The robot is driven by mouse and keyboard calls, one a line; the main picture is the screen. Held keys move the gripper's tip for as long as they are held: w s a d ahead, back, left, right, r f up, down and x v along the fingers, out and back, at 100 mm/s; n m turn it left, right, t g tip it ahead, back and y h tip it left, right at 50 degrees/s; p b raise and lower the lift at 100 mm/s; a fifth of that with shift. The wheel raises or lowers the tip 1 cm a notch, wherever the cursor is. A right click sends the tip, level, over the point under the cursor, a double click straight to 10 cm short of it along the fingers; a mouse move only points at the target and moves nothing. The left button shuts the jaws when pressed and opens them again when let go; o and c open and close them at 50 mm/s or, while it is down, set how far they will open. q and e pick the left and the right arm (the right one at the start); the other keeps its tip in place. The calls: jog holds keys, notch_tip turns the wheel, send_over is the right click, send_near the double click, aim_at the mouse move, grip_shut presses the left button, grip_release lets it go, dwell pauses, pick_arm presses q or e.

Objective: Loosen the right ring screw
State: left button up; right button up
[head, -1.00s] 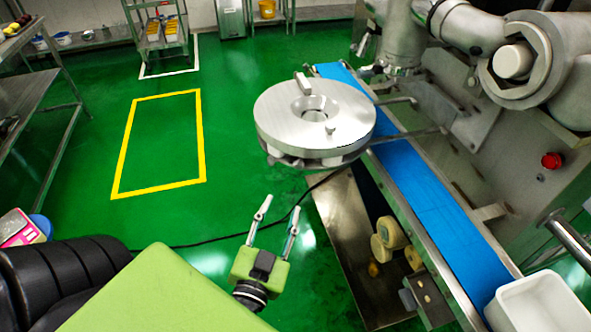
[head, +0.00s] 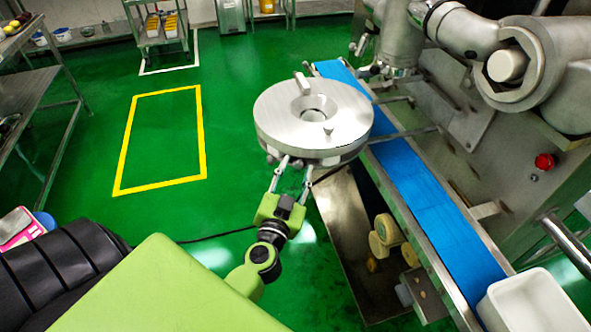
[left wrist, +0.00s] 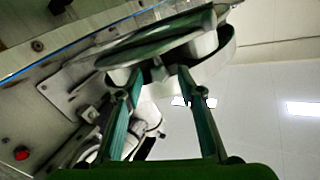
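The round silver ring plate (head: 285,118) of the machine hangs beside the conveyor, with a raised block (head: 302,84) on its far side and a small peg (head: 328,130) on its near side. I cannot tell for sure which part is the right ring screw. My left gripper (head: 295,163) is open, its fingertips just under the plate's near edge. In the left wrist view the plate's underside (left wrist: 165,48) spans above the two spread fingers (left wrist: 160,78). A small dark part (left wrist: 158,72) shows between the tips; contact cannot be told. My right gripper is out of view.
The blue conveyor belt (head: 425,195) runs along the right, with a white bin (head: 530,305) at its near end. A red button (head: 544,161) is on the machine body. Green floor (head: 225,120) to the left is free.

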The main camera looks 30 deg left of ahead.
pick_arm(q)
jog(key=shift+c, duration=0.2)
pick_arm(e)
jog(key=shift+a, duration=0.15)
pick_arm(q)
grip_shut()
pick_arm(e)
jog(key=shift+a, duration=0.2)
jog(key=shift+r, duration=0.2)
